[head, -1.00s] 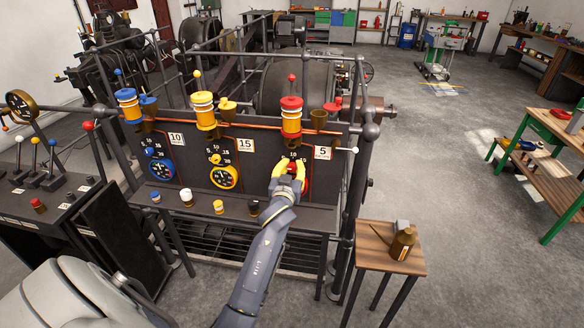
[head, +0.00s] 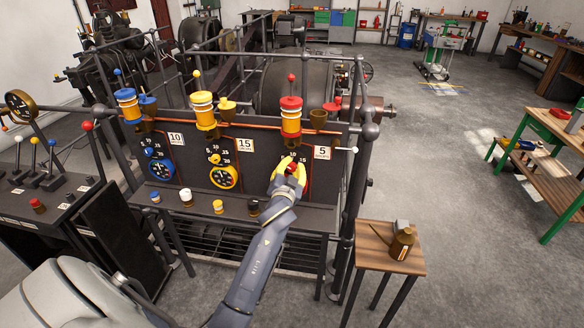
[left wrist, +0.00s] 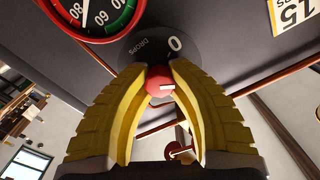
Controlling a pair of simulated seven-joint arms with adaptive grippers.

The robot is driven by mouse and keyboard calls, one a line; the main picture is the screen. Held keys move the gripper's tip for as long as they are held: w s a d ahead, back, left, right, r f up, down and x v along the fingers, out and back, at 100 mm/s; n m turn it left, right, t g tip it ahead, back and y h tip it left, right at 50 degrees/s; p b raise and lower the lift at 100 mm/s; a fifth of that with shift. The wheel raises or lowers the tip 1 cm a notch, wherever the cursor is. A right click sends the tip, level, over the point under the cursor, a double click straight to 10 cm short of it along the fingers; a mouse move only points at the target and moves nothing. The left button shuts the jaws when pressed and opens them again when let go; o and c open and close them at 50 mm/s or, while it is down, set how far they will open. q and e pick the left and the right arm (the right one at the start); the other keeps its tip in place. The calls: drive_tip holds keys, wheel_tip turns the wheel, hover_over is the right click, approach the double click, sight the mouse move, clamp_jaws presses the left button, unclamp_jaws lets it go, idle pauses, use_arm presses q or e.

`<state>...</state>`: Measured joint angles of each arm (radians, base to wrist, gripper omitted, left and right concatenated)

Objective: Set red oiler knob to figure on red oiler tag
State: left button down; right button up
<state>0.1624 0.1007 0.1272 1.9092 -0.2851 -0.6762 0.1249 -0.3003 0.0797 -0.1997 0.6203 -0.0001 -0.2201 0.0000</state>
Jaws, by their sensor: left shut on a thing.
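My left gripper (head: 292,168) has its yellow fingers shut on the red oiler knob (left wrist: 158,82), at the right end of the dark panel. In the left wrist view the knob has a white pointer mark and sits between the fingertips in front of a black dial plate (left wrist: 150,45). A "0" and the word "DROPS" show on the plate; its other figures are hidden by the fingers. The red oiler tag (head: 322,153) to the right reads 5. The red oiler (head: 291,115) stands above. My right gripper is not in view.
The yellow knob (head: 215,159) with its tag "15" (head: 245,145) and the blue knob (head: 151,152) with its tag "10" (head: 176,139) are to the left. Several small caps stand on the ledge below. A stool (head: 376,262) with an oil can stands at right.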

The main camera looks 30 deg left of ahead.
use_arm(q)
drive_tip(key=shift+r, duration=0.2)
drive_tip(key=c, duration=1.1)
unclamp_jaws()
drive_tip(key=shift+f, duration=0.1)
drive_tip(key=v, duration=1.2)
drive_tip(key=shift+f, duration=0.1)
